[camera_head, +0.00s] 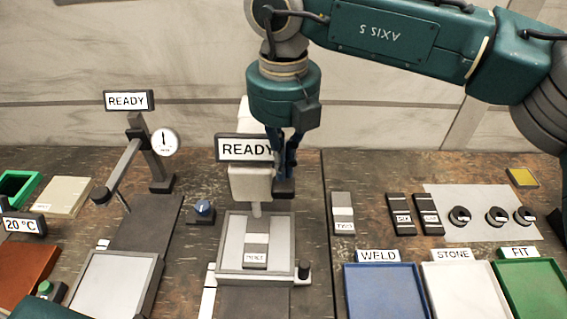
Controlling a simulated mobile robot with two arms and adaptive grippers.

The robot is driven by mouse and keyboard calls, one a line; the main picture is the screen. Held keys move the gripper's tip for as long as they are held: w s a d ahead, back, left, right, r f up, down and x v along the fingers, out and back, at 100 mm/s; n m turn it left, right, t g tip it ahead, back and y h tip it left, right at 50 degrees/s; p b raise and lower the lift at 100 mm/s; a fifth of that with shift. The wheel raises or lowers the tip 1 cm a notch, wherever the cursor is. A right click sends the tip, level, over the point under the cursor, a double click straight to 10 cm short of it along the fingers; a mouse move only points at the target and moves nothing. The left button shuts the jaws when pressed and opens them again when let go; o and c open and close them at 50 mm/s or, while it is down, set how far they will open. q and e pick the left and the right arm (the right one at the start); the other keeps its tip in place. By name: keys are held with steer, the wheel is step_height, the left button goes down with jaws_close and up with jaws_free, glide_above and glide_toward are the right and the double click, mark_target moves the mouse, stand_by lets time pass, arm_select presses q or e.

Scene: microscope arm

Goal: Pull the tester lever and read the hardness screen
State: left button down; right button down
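A pale tester stands at the centre, with a white head (250,184) and a thin tip above a light grey plate (228,240). A small labelled block (255,252) lies on that plate under the tip. The tester's screen (245,149) reads READY. My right gripper (283,160) points down beside the right edge of this screen, close to the tester's column. I cannot make out the lever clearly. My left gripper is out of view.
At left stands a dial gauge (164,142) with another READY screen (129,100). A blue knob (203,208) sits between the stations. At right are blue WELD (352,302), white STONE (430,302) and green FIT (506,290) trays, with dark blocks and round pieces behind.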

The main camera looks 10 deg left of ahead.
mark_target(284, 183)
steer(key=shift+f+b, duration=2.7)
steer(key=shift+f, duration=0.3)
steer(key=shift+s, duration=0.1)
steer(key=shift+f, duration=0.1)
steer(key=shift+s, duration=0.1)
steer(key=shift+w+r+p, duration=0.2)
steer(key=shift+r+p, duration=0.3)
steer(key=shift+r, duration=0.25)
steer(key=shift+r+p, duration=1.1)
steer(key=shift+r, duration=1.3)
steer(key=shift+r, duration=0.1)
